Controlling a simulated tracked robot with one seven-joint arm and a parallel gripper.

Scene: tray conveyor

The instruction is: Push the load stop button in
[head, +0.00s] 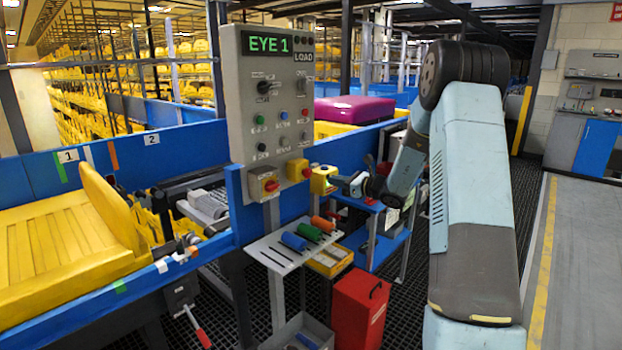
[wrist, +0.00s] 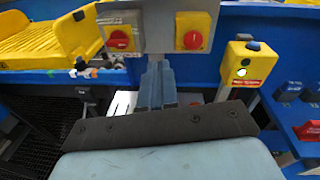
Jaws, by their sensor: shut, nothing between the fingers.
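A red knob (wrist: 119,40) is on the left box, also in the head view (head: 271,185). I cannot read which is labelled load stop. My gripper (wrist: 157,70) is shut and empty, its tips appearing below and between these boxes in the wrist view. In the head view my gripper (head: 343,181) is partly hidden behind a yellow post box.
The yellow post box (head: 321,180) with a dark button (wrist: 253,46) stands right of the panel. A white shelf (head: 275,250) with coloured handles is below the panel. A red bin (head: 360,308) stands on the floor. Yellow trays (head: 60,250) lie at left.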

